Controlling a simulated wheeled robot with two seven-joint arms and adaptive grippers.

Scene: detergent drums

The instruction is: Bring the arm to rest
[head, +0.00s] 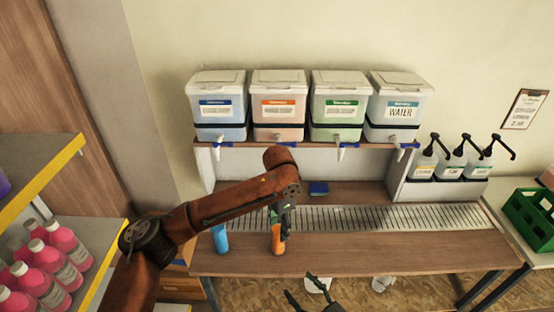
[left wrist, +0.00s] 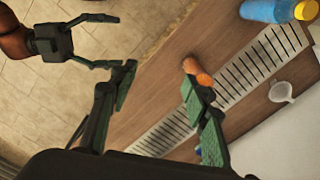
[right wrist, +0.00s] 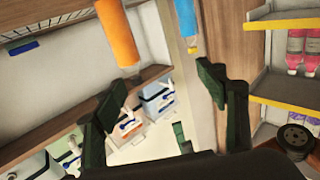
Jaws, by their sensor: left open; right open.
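The arm of my left gripper reaches in from the left in the head view. My left gripper (head: 283,218) hangs over the bench by an orange bottle (head: 278,238); contact is unclear. In the left wrist view, its fingers (left wrist: 158,88) are apart with nothing between them, and the orange bottle (left wrist: 200,74) shows beyond one finger. My right gripper (head: 308,291) is low, in front of the bench edge, with its fingers spread and empty. It also shows in the left wrist view (left wrist: 88,42). The right wrist view shows its fingers (right wrist: 165,88) apart.
A blue bottle (head: 220,238) stands on the bench (head: 370,255) left of the orange one. Tap-fitted tanks (head: 280,105) line the shelf behind. Pump bottles (head: 450,165) and a green crate (head: 530,218) are right. Pink bottles (head: 60,240) fill the left shelf. The bench's right half is clear.

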